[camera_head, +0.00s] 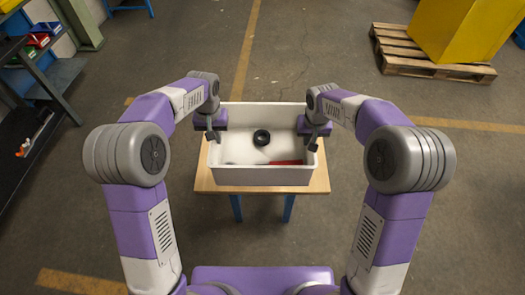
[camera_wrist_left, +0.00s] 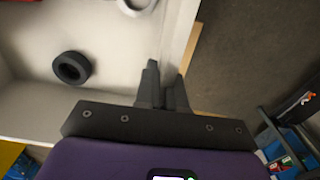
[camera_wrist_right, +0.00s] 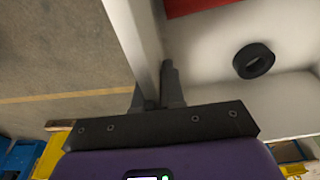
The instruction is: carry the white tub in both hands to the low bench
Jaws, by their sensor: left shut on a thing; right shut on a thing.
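The white tub (camera_head: 262,177) is upright over the small wooden-topped low bench (camera_head: 262,201) with blue legs. I cannot tell whether its base touches the bench top. Inside the tub are a black ring (camera_head: 262,137), a red piece (camera_head: 287,162) and, in the left wrist view, a pale ring (camera_wrist_left: 135,5). My left gripper (camera_head: 211,133) is shut on the tub's left wall, with one finger on each side of it. My right gripper (camera_head: 314,140) is shut on the tub's right wall in the same way.
A dark shelf (camera_head: 40,95) with coloured bins (camera_head: 40,38) stands at the left. A wooden pallet (camera_head: 420,62) with a yellow box (camera_head: 460,28) is at the back right. Yellow lines mark the floor, and the floor around the bench is clear.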

